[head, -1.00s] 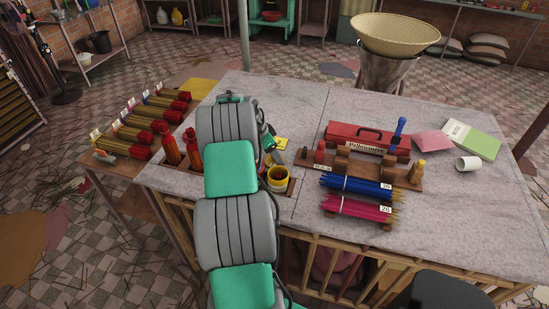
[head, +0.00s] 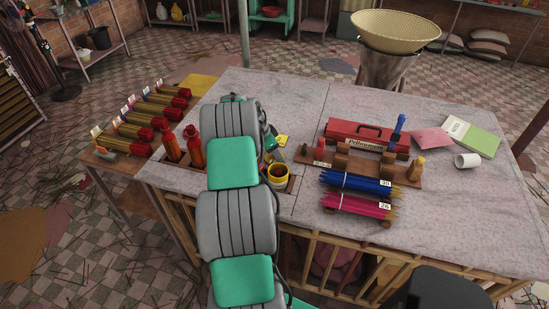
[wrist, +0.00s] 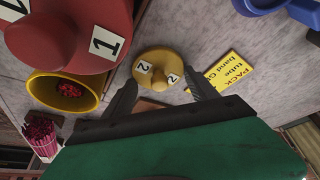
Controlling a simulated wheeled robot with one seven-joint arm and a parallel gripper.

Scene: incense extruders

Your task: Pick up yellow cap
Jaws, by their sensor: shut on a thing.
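The yellow cap (wrist: 158,62) is a round disc with a knob and labels reading 2, in the wrist view. My gripper (wrist: 163,88) has its two dark fingers on either side of the cap and is shut on it. The cap's near underside is hidden behind the fingers and palm. In the head view my arm covers much of this area, and the grip is too small to make out clearly.
A red cap labelled 1 (wrist: 75,30) and a yellow cup (wrist: 62,92) with red contents are close on the left in the wrist view. A yellow card (wrist: 222,78) lies right. Red bottles (head: 195,147) and a wooden rack (head: 310,158) flank my arm.

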